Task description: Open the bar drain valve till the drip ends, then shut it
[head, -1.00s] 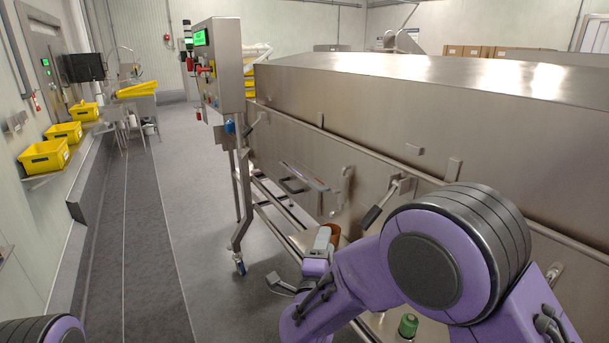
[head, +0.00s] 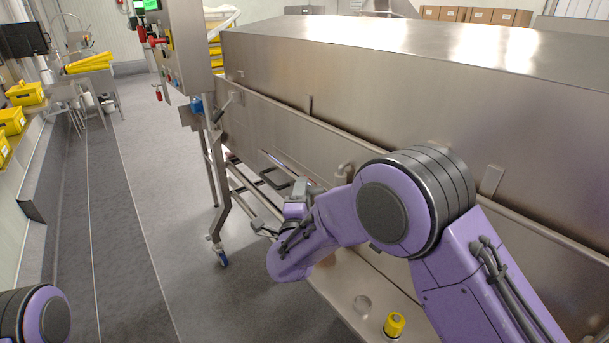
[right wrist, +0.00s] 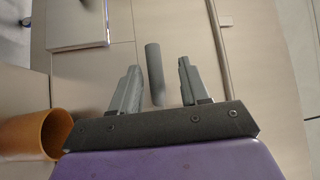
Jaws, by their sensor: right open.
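My right gripper (head: 300,188) is held out by the front of the steel tunnel (head: 270,120) in the head view. In the right wrist view it (right wrist: 157,88) is open, with a grey rounded rod (right wrist: 155,73) showing between its fingers. The rod looks like a lever grip; I cannot tell surely that it is the drain valve's, nor whether it touches the fingers. An orange-brown cup or pipe (right wrist: 32,135) is at lower left there. My right arm covers part of the tunnel front in the head view. No drip can be made out. My left gripper is out of view.
Grey floor (head: 150,200) is free to the left. Yellow bins (head: 25,93) line the wall.

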